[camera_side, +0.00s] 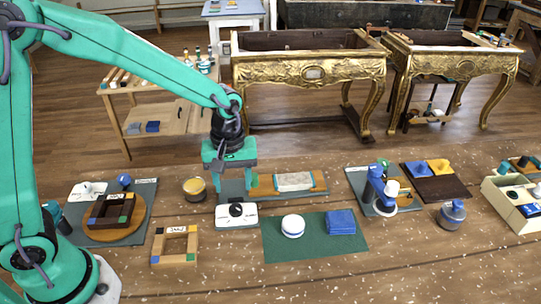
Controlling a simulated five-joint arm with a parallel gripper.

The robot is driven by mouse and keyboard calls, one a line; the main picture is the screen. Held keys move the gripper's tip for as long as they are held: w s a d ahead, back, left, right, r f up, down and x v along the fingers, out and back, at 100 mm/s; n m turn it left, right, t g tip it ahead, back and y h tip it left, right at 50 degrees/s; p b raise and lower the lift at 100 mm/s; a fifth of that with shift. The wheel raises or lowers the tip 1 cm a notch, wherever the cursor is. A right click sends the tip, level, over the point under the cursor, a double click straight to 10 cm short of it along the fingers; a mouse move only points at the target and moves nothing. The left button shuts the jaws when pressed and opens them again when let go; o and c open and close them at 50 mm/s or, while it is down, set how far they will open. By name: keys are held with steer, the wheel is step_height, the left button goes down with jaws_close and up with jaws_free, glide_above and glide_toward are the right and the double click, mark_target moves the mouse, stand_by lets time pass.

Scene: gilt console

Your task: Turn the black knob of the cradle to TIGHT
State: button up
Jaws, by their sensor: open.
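The black knob (236,209) sits on a white box with a dark mark on its top face, at the front left of the cradle (309,192). The mark is too small to read here. The cradle is a grey base with a wooden bed, and a pale block (294,181) lies on it. My gripper (233,185) points down, open, just above and behind the knob in this view. Nothing shows between its fingers. The fingers hide the left part of the cradle, and I cannot tell their exact height.
A round turntable (127,233) with a dark frame stands left. A wooden frame (174,245) lies in front. A green mat (275,250) holds a white round pot and a blue cloth. A blue clamp-like device (377,183) stands right. A yellow-topped jar (194,186) is close left.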

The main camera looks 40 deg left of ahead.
mark_target(236, 207)
steer(key=shift+f, duration=3.9)
steer(key=c, duration=1)
